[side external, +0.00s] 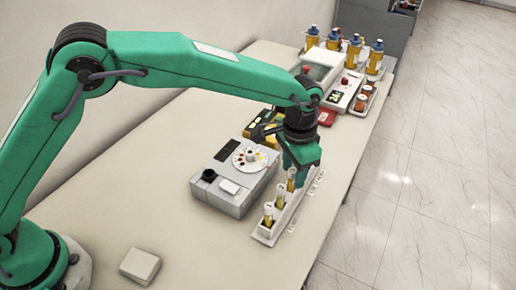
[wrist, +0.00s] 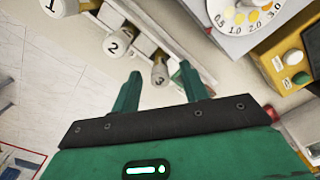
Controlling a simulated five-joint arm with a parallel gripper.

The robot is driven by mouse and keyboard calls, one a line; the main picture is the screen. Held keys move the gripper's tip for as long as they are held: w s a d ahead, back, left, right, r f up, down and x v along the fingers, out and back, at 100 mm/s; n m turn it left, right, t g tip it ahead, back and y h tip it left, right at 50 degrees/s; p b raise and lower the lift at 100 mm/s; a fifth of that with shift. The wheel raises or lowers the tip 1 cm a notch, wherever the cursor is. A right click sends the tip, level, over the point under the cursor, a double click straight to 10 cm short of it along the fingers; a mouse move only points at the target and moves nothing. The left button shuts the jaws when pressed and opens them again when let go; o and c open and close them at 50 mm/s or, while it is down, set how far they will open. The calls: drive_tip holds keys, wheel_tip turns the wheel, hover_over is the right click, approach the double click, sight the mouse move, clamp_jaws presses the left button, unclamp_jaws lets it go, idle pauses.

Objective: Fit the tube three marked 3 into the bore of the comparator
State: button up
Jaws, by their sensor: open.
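Tube three (wrist: 160,72) has a pale cap and stands in the white rack (side external: 264,236); its number is hard to read. In the wrist view it shows between the fingertips of my gripper (wrist: 159,74). The fingers are apart and I cannot tell whether they touch it. In the side view my gripper (side external: 297,172) is over the far end of the rack, by the farthest visible tube. Tube 2 (wrist: 119,42) and tube 1 (wrist: 60,5) stand in the same row. The comparator (side external: 232,192) is a grey box left of the rack, with a dark round bore (side external: 209,175).
The comparator's colour dial (side external: 249,158) sits on its top. A yellow device (wrist: 287,58) stands close behind it. Several orange bottles (side external: 333,40) and a white box (side external: 322,62) fill the far end. A white block (side external: 139,266) lies in front. The front table is mostly clear.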

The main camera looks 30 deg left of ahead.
drive_tip(key=shift+f, duration=0.35)
clamp_jaws()
idle(0.4)
drive_tip(key=shift+r, duration=0.8)
drive_tip(key=r, duration=0.2)
drive_tip(key=s+r, duration=0.1)
drive_tip(key=shift+d+r, duration=0.1)
drive_tip(key=shift+d, duration=0.15)
drive_tip(key=s+d+r, duration=0.4)
drive_tip(key=s+r, duration=0.2)
drive_tip(key=s, duration=0.3)
drive_tip(key=shift+s+r, duration=0.15)
drive_tip(key=shift+s, duration=0.2)
